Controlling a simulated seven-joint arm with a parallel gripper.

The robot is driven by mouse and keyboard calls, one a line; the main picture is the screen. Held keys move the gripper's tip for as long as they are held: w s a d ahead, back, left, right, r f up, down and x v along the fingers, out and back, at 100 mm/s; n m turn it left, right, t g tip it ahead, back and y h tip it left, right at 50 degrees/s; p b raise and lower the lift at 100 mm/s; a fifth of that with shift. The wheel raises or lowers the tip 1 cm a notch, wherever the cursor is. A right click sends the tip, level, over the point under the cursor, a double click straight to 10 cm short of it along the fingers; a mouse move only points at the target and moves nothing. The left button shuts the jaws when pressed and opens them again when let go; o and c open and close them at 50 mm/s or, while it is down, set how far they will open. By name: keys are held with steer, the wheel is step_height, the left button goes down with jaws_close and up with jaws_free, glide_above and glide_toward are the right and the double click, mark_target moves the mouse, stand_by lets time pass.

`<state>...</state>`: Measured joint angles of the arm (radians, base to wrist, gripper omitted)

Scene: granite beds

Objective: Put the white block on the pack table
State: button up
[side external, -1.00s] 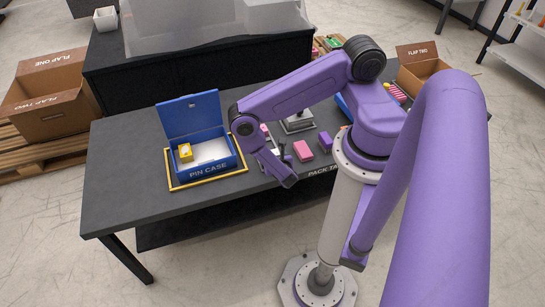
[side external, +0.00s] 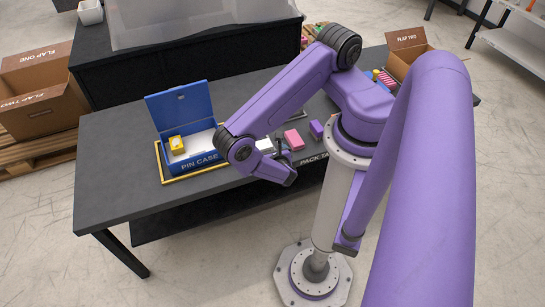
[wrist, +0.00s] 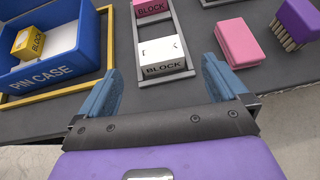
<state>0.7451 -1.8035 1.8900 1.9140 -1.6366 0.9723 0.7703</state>
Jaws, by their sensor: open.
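The white block (wrist: 162,54), lettered BLOCK, sits in the near end of a grey rack (wrist: 188,78) on the dark pack table (side external: 115,185). It shows small beside my wrist in the side view (side external: 265,145). My gripper (wrist: 160,72) is open and empty, its two blue-grey fingers spread to the left and right of the white block, on its near side. In the side view my gripper's fingers are mostly hidden by the wrist.
A blue pin case (wrist: 88,45) with its lid up holds a yellow block (wrist: 28,43) at left, inside a yellow frame (wrist: 50,92). A pink block (wrist: 148,8) sits behind the white one. A pink block-like piece (wrist: 238,42) and a purple brush (wrist: 297,22) lie right.

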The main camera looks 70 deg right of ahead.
steer(key=s+a+r+m+g+y, duration=0.3)
steer(key=a+r+m, duration=0.5)
steer(key=a+r, duration=1)
steer(key=s+r+m+g+y, duration=0.2)
steer(key=s+r+y, duration=0.1)
steer(key=r, duration=0.7)
steer(key=s+d+r+m+g+y, duration=0.1)
steer(key=s+r, duration=0.4)
steer(key=r, duration=0.6)
steer(key=shift+m+g+y, duration=0.9)
steer(key=shift+m+y, duration=0.4)
steer(key=shift+y, duration=0.1)
steer(key=shift+w+d, duration=0.1)
